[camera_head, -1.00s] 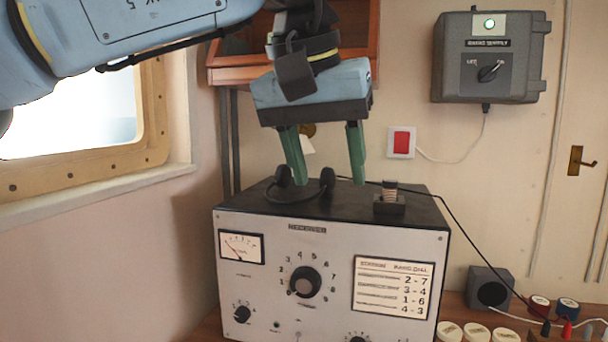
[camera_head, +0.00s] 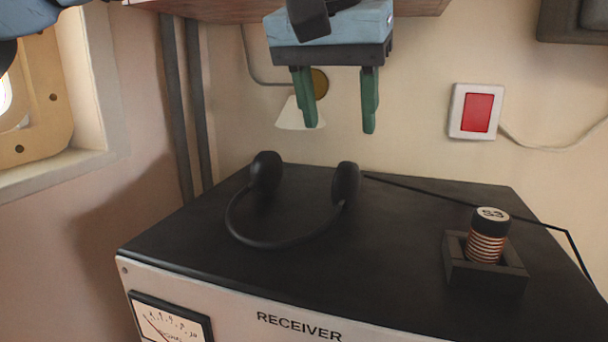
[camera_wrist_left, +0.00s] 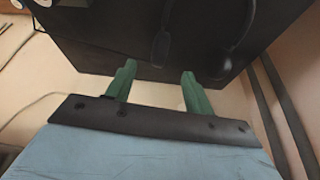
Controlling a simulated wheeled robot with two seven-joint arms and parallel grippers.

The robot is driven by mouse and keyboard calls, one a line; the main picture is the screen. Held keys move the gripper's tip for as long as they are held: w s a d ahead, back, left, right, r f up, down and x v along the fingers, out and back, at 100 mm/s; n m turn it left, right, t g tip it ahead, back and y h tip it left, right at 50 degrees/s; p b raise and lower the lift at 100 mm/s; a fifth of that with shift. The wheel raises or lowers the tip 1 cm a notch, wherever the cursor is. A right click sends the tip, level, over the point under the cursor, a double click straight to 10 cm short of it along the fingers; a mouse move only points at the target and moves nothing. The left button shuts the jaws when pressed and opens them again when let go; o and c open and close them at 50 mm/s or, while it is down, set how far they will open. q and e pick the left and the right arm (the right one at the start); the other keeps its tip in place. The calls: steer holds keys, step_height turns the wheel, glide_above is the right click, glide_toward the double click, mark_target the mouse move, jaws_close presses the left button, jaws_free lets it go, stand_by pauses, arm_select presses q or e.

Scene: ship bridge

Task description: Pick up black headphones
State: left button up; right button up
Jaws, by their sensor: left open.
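The black headphones (camera_head: 285,243) lie on the dark top of the receiver (camera_head: 180,245). Their two ear pads stand up at the back, and the thin band curves toward the front. In the left wrist view the headphones (camera_wrist_left: 227,63) show at the top, beyond the fingertips. My left gripper (camera_head: 341,128) is open with green fingers pointing down. It is empty and apart from the headphones, above and behind them in the head view. It also shows in the left wrist view (camera_wrist_left: 158,72). My right gripper is not in view.
A coil marked S3 (camera_head: 487,240) sits in a dark holder (camera_head: 485,278) on the receiver's right side. A black cable (camera_head: 440,192) runs across the back of the top. A red wall switch (camera_head: 476,111) is behind. The top around the headphones is mostly clear.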

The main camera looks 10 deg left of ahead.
mark_target(344, 173)
arm_select(q)
steer(key=x, duration=0.5)
steer(key=shift+s+f, duration=0.15)
steer(key=shift+f, duration=0.35)
steer(key=shift+x, duration=0.95)
steer(key=x, duration=0.2)
steer(key=w+x, duration=0.1)
steer(key=x, duration=0.1)
steer(key=shift+r, duration=0.1)
steer(key=shift+s, duration=0.1)
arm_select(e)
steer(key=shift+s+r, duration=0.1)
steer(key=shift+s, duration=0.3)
arm_select(q)
steer(key=shift+c, duration=0.3)
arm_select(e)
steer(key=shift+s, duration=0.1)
arm_select(q)
steer(key=c, duration=0.7)
steer(key=shift+c, duration=0.8)
steer(key=shift+r, duration=0.1)
